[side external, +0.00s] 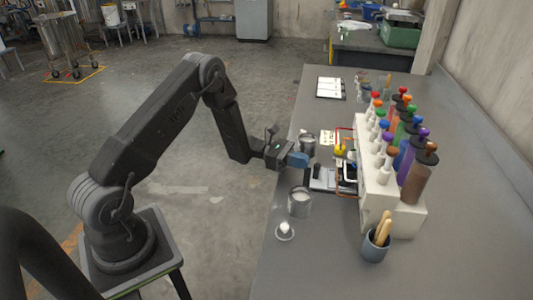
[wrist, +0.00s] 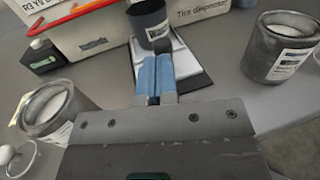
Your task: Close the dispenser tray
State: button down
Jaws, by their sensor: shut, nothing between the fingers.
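The tint dispenser (side external: 375,190) is a white box with several coloured bottles on top; its white front (wrist: 195,14) shows in the wrist view. A flat light and dark piece, seemingly the dispenser tray (side external: 328,180), sticks out from the front; it also shows in the wrist view (wrist: 190,66). A dark labelled cup (wrist: 150,24) stands at its far end. My gripper (side external: 298,160) is shut and empty, its blue fingertips (wrist: 156,76) pointing towards the cup and tray. I cannot tell whether they touch the tray.
Grey cans stand on both sides of my gripper, one (side external: 299,203) nearer the camera and one (side external: 308,146) farther. A red-orange bar (wrist: 72,16) runs before the dispenser. A cup with brushes (side external: 376,246) stands at the front.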

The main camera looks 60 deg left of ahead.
jog(key=v, duration=1.2)
jog(key=s+d+r+m+g+y, duration=0.3)
jog(key=s+d+r+m+g, duration=0.15)
jog(key=d+r+m, duration=0.3)
jog(key=s+d+r+m+g+y, duration=0.35)
jog(key=d+r+m+g, duration=0.2)
jog(key=d+r, duration=0.2)
jog(key=s+d+r+m+t+y, duration=0.1)
jog(key=s+r+m+t+y, duration=0.2)
jog(key=s, duration=0.4)
jog(key=s+d+r+m+t+y, duration=0.1)
jog(key=s+r+m+t+y, duration=0.2)
jog(key=s+m+y, duration=0.3)
jog(key=shift+s+d+r+m+t, duration=0.3)
jog(key=shift+s+r+m, duration=0.2)
jog(key=shift+s+m, duration=0.55)
jog(key=c, duration=1.8)
grip_release()
